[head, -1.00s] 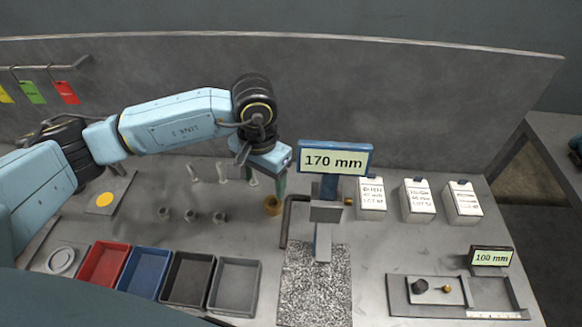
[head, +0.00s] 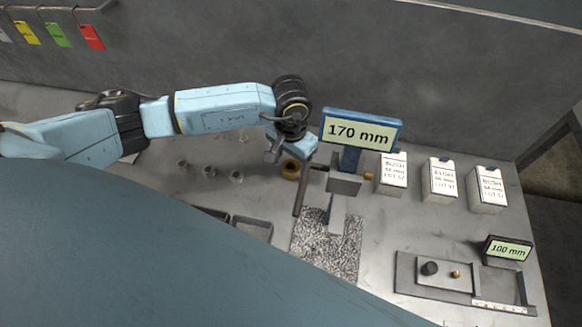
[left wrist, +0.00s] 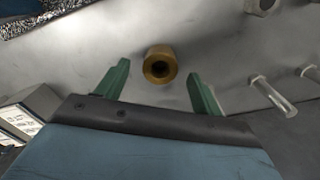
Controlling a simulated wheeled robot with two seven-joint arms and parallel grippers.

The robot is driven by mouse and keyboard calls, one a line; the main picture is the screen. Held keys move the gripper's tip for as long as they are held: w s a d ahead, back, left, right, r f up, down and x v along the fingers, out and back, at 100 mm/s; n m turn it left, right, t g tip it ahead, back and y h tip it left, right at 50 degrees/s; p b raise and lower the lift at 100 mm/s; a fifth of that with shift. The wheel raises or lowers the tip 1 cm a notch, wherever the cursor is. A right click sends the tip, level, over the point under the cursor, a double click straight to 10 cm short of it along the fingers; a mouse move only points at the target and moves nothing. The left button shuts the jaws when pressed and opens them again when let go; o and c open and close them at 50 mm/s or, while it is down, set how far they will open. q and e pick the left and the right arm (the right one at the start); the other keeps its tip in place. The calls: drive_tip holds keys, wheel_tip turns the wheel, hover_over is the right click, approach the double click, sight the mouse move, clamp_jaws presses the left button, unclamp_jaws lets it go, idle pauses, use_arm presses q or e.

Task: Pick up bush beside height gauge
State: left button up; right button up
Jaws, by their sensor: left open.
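The brass bush (head: 290,169) stands on the grey bench just left of the height gauge (head: 345,184) with its 170 mm display. My left gripper (head: 293,158) is above and right beside the bush, partly covering it in the head view; its fingers are hard to make out there. In the left wrist view, the green fingers of my left gripper (left wrist: 159,70) are spread, and the bush (left wrist: 160,65) shows between their tips with its bore facing the camera. Whether the fingers are at its height is unclear. My right gripper is not in view.
Several small grey bushes (head: 209,175) stand to the left. A dark bent rod (head: 301,190) is close on the right of the brass bush. White labelled boxes (head: 439,181) stand at the right, behind a fixture plate with a 100 mm display (head: 508,249). A speckled plate (head: 330,240) lies in front.

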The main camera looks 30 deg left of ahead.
use_arm(q)
drive_tip(key=shift+f, duration=1.3)
drive_tip(key=c, duration=1.2)
drive_tip(key=shift+w+r, duration=0.1)
